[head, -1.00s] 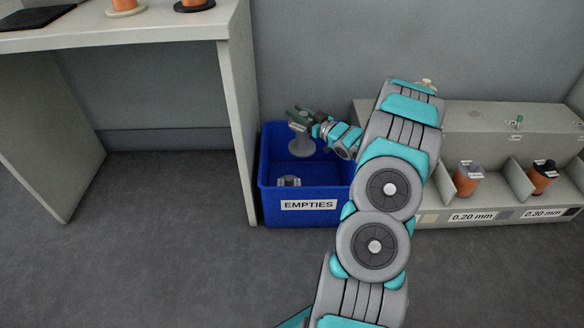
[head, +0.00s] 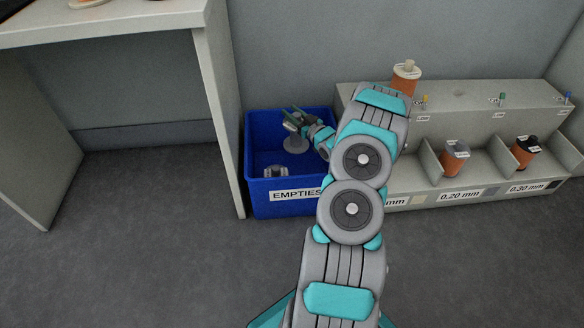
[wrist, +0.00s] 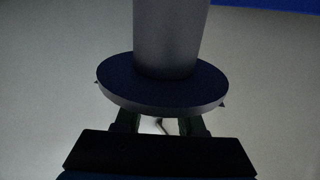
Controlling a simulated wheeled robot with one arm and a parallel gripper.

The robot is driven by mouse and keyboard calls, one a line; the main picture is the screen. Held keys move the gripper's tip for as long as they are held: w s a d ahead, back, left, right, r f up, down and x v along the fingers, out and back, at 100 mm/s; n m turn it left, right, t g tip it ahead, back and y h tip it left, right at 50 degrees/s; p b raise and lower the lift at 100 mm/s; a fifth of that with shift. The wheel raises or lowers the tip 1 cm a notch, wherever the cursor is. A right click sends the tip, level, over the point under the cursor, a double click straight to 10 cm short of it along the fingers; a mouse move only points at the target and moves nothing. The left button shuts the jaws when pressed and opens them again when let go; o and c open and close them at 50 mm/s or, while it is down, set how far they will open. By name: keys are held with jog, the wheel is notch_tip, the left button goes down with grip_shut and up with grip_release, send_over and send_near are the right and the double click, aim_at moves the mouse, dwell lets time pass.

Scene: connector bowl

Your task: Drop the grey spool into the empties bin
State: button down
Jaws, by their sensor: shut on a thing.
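My gripper (head: 294,120) is shut on the grey spool (head: 296,144), over the blue empties bin (head: 257,206). The spool's lower flange appears within the bin's outline, below the level of the back rim; I cannot tell its exact height above the floor of the bin. In the wrist view the spool's grey core (wrist: 170,35) and round flange (wrist: 160,88) fill the middle, and the fingers show below the flange. The fingertips' contact with the spool is hidden there. Another grey spool-like piece (head: 276,171) lies at the front of the bin.
A table's side panel (head: 222,110) stands close on the bin's left. The floor in front is clear.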

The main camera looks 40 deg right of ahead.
aim_at(299, 120)
jog(key=shift+f, duration=0.25)
jog(key=shift+c, duration=2.2)
grip_release()
jog(key=shift+s, duration=3.9)
